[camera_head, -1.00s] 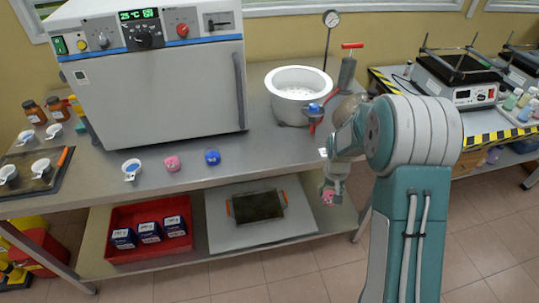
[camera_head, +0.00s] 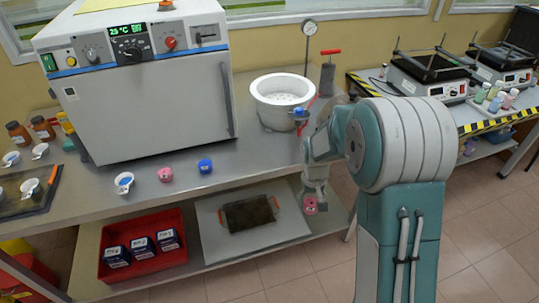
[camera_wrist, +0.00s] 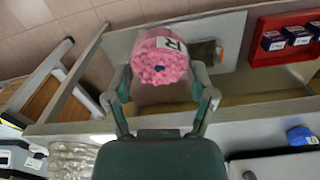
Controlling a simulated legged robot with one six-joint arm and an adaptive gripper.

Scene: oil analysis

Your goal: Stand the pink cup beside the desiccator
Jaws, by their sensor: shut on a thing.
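The pink cup (camera_head: 310,205) hangs in my gripper (camera_head: 312,190), in front of the bench's front edge and below its top. In the wrist view the pink cup (camera_wrist: 161,56) sits between the two fingers of my gripper (camera_wrist: 160,82), with a white label and a bumpy pink face with a dark spot. The fingers are shut on its sides. The desiccator appears to be the white round pot (camera_head: 257,110) with a perforated plate, at the back right of the bench.
A gauge (camera_head: 309,28) and red-handled pump (camera_head: 328,70) stand by the pot. A lower shelf holds a red tray (camera_head: 178,225).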

